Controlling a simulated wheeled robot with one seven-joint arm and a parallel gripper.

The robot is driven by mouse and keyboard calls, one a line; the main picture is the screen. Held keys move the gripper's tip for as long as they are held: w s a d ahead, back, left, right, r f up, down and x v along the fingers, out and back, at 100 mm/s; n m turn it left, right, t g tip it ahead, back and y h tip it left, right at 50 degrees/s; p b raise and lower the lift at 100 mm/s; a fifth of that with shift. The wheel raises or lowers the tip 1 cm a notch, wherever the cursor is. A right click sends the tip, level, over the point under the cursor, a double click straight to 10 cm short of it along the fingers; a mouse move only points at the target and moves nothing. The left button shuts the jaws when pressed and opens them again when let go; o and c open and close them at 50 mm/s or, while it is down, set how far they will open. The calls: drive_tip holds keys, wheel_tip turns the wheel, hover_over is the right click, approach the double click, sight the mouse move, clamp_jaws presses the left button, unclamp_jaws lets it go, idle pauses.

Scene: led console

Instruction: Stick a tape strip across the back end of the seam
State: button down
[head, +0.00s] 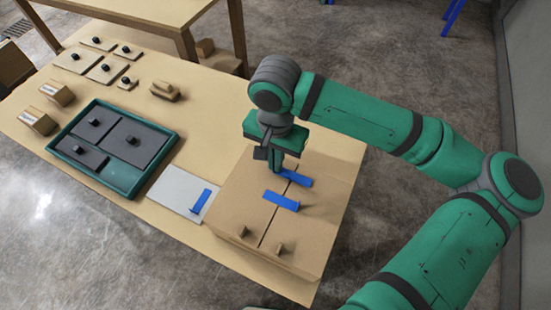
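A cardboard box (310,233) stands on the table, with a dark seam (264,235) running along its top from front to back. One blue tape strip (281,201) lies across the seam near its middle. Another blue strip (297,179) is farther back, directly by my fingertips; I cannot tell whether it is held or lies on the box. My gripper (276,170) points down over the back part of the box, and its fingers look close together. A third blue strip (200,202) is on a white card (175,189) left of the box.
Two small brown blocks (280,248) stand at the box's front. A green tray (128,183) with dark knobbed plates lies left of the card. Knobbed pale plates (75,61), small boxes (57,93) and a brown block (165,91) are farther left. Another table (140,8) stands behind.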

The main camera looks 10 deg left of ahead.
drive_tip(key=shift+f, duration=0.35)
idle(0.5)
drive_tip(key=c, duration=1.9)
unclamp_jaws()
wheel_tip(320, 180, up, 11)
drive_tip(key=shift+f, duration=0.1)
